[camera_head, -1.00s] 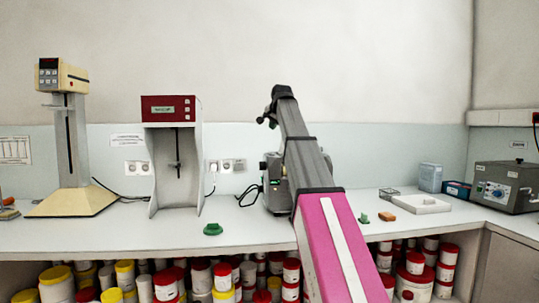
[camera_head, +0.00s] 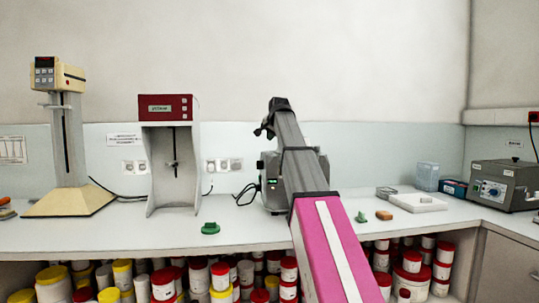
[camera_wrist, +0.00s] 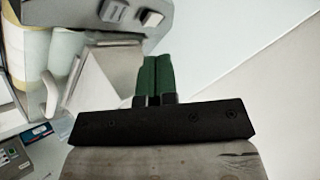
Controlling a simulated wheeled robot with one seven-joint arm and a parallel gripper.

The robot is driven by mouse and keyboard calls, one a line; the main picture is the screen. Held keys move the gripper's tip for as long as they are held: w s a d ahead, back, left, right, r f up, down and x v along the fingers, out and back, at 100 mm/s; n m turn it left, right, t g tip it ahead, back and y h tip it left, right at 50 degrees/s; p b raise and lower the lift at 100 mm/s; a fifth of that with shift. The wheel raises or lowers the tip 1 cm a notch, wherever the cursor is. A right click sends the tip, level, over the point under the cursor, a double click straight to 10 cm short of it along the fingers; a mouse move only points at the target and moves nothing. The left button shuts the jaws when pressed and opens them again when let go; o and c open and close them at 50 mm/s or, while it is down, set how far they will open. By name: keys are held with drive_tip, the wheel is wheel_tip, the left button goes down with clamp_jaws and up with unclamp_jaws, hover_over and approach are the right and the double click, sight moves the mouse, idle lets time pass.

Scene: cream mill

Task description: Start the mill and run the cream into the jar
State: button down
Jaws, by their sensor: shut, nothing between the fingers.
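The mill (camera_head: 270,170) is a grey machine on the counter, partly hidden behind my arm in the head view. A small green light or display shows on its left front. In the wrist view, pale rollers (camera_wrist: 65,50), a light sloping metal plate (camera_wrist: 108,72) and a grey housing with two block-like knobs or buttons (camera_wrist: 130,12) show close by. My gripper (camera_wrist: 156,75) has green fingers, closed together and empty, in front of the plate and below the housing; I cannot tell whether they touch. I cannot make out a jar at the mill.
A red-topped stand (camera_head: 167,108) and a cream-coloured mixer (camera_head: 60,75) stand left. Lidded tubs (camera_head: 222,275) fill the shelf below.

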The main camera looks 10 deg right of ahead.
drive_tip(key=shift+f, duration=1.75)
drive_tip(key=shift+f, duration=0.1)
idle(0.6)
drive_tip(key=shift+f, duration=0.3)
drive_tip(key=shift+f, duration=0.4)
idle(0.9)
drive_tip(key=shift+r, duration=0.8)
drive_tip(key=shift+r, duration=2.5)
